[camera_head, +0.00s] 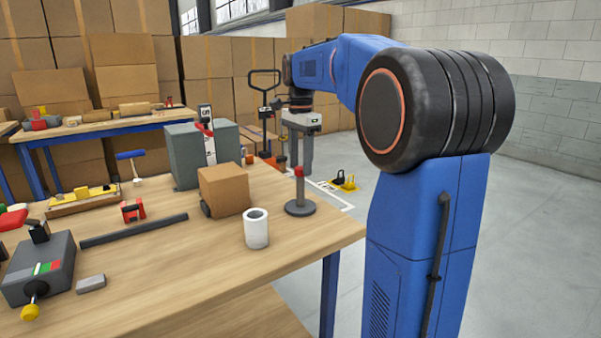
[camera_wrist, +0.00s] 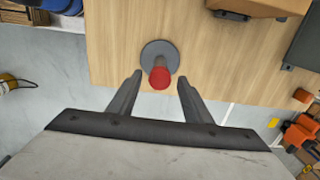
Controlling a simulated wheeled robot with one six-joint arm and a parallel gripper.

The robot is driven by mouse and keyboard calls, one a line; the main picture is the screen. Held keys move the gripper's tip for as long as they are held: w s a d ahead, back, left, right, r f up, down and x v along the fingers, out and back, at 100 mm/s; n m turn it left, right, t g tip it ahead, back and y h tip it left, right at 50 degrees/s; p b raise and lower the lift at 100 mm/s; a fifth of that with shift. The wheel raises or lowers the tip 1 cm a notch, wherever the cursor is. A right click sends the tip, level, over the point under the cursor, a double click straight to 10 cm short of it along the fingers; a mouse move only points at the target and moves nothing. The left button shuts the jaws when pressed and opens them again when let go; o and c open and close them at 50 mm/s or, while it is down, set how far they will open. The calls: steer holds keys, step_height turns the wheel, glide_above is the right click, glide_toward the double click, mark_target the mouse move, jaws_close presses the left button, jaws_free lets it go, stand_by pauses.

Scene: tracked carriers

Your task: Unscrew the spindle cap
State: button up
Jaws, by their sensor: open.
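The spindle is a grey post on a round grey base (camera_head: 299,208), standing upright near the right end of the wooden table. Its red cap (camera_head: 299,171) sits on top of the post. My gripper (camera_head: 300,172) points down at the spindle in the head view, its fingers around or behind the cap; depth is hard to tell there. In the wrist view my gripper (camera_wrist: 157,82) is open and empty, one finger to each side of the red cap (camera_wrist: 160,77). Neither finger appears to touch the cap.
A cardboard box (camera_head: 223,190) and a white cup (camera_head: 256,229) stand left of the spindle on the table (camera_head: 190,255). A grey bar (camera_head: 134,230) and a grey box with a yellow knob (camera_head: 40,268) lie further left. The table's right edge is close to the spindle.

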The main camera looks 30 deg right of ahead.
steer(key=c, duration=0.9)
steer(key=n, duration=0.9)
steer(key=shift+n, duration=0.4)
steer(key=shift+n, duration=0.3)
steer(key=n, duration=0.6)
steer(key=shift+n, duration=1.6)
